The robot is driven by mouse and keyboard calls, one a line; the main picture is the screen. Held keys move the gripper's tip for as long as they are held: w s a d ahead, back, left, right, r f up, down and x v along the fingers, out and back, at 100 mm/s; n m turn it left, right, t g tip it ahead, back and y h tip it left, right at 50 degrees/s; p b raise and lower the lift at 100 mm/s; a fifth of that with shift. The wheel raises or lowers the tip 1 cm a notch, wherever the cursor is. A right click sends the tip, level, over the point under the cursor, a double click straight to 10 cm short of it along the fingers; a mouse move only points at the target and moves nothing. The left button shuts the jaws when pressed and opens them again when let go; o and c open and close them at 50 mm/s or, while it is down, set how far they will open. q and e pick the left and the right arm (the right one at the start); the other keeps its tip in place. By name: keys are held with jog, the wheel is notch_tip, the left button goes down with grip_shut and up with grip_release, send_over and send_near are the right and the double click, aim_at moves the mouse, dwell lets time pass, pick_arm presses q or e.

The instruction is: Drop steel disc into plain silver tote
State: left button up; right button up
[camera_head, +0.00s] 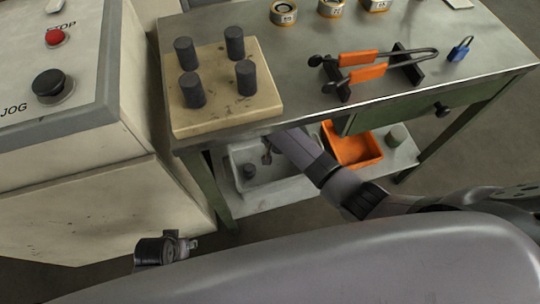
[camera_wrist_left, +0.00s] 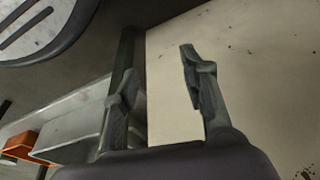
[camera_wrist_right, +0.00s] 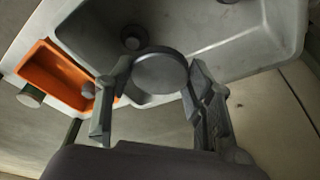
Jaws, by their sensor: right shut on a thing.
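The steel disc (camera_wrist_right: 160,73) is a round grey piece between the fingertips of my right gripper (camera_wrist_right: 152,80), which is shut on it. In the right wrist view the disc overlaps the interior of the plain silver tote (camera_wrist_right: 235,50); its height above the floor is unclear. A dark cylinder (camera_wrist_right: 133,38) stands inside the tote. In the head view the tote (camera_head: 290,189) sits on the lower shelf, partly hidden by my right arm and the tabletop; the disc is not clearly visible. My left gripper (camera_wrist_left: 158,80) is open and empty beside the pale cabinet.
An orange bin (camera_head: 352,147) and a grey-green cylinder (camera_head: 397,135) stand right of the tote on the shelf. The tabletop (camera_head: 310,45) above carries a block with dark pegs (camera_head: 225,112) and orange-handled tongs (camera_head: 360,65). A control cabinet (camera_head: 75,165) stands at left.

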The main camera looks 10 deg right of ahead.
notch_tip(320, 180, down, 2)
jog(key=shift+f+b, duration=0.25)
jog(key=shift+b, duration=1)
jog(key=shift+f+b, duration=0.9)
jog(key=shift+b, duration=0.1)
pick_arm(q)
notch_tip(320, 180, up, 12)
jog(key=t+b, duration=0.1)
pick_arm(e)
jog(key=shift+f, duration=0.55)
pick_arm(q)
jog(key=shift+a, duration=0.1)
pick_arm(e)
jog(key=o, duration=1.6)
jog(key=v, duration=1.2)
